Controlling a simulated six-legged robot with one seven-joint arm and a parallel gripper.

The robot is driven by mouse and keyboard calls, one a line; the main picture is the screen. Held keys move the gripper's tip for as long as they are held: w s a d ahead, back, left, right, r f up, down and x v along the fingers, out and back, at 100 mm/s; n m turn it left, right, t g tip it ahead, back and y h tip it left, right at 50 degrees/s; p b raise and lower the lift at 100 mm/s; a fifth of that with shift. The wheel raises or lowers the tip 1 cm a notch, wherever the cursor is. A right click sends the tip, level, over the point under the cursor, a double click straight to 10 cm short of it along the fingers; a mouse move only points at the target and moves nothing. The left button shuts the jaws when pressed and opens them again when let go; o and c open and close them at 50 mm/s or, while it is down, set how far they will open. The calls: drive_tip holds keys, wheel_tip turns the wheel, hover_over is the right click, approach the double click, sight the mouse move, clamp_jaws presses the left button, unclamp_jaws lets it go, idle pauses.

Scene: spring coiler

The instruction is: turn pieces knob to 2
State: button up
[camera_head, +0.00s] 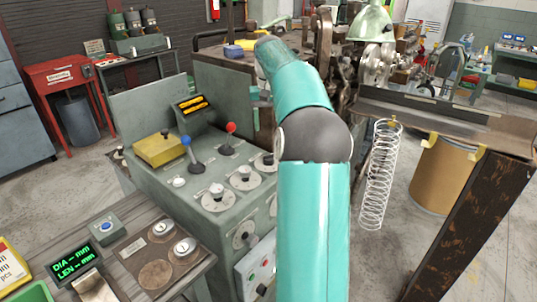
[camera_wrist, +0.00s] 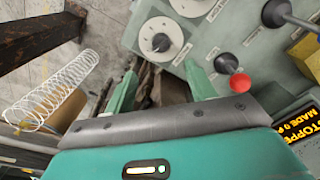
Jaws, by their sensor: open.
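The green control console (camera_head: 150,205) has several white round dials with knobs on its top, among them a near one (camera_head: 216,195), a middle one (camera_head: 244,178) and one partly behind my arm (camera_head: 266,160). Another dial (camera_head: 245,235) is on its front face. I cannot read which is the pieces knob. In the wrist view, a white dial with a grey knob (camera_wrist: 160,42) lies just beyond my gripper (camera_wrist: 160,70). A second dial (camera_wrist: 192,5) is cut by the top edge. My gripper is open and empty, its two green fingers apart; in the head view it is mostly hidden by my arm.
A red-ball lever (camera_head: 231,128) stands on the console, close beside the right finger in the wrist view (camera_wrist: 240,82). A blue-ball lever (camera_head: 187,142) and a yellow box (camera_head: 160,149) are nearby. A wire spring (camera_head: 378,180) hangs right of my arm.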

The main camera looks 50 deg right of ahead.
wheel_tip(320, 180, down, 12)
drive_tip(key=shift+w, duration=0.1)
idle(0.4)
drive_tip(key=c, duration=1)
